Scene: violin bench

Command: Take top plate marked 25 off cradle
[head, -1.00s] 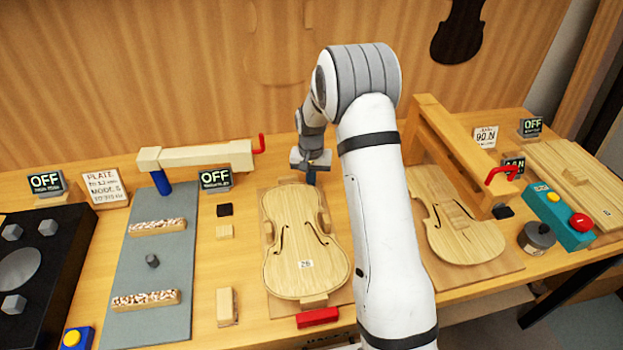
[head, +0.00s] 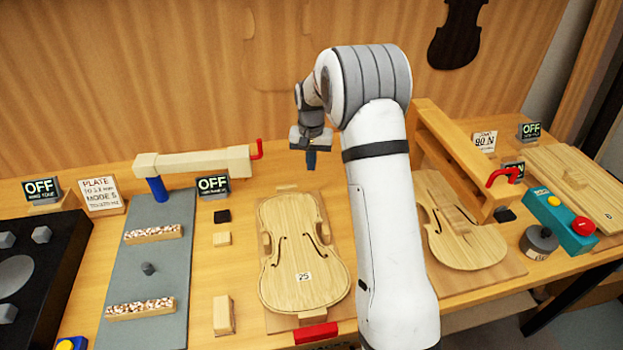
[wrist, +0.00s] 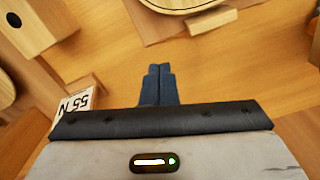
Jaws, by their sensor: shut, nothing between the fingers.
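The violin top plate marked 25 (head: 290,272) lies flat in its wooden cradle (head: 277,321) near the middle of the bench in the head view. Wooden blocks of the cradle show at its edges. My gripper (head: 311,165) is above and beyond the plate's upper end, pointing down, apart from it. In the wrist view my gripper (wrist: 158,72) has its two dark blue fingers together with nothing between them. A rounded pale wooden edge shows at the top of the wrist view; I cannot tell which plate it belongs to.
A second violin plate (head: 462,240) lies at the right beside a wooden beam fixture (head: 450,150) with a red handle. A grey mat (head: 148,235) with two speckled strips lies left. A red block (head: 316,333) sits at the cradle's front. My arm hides bench between the plates.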

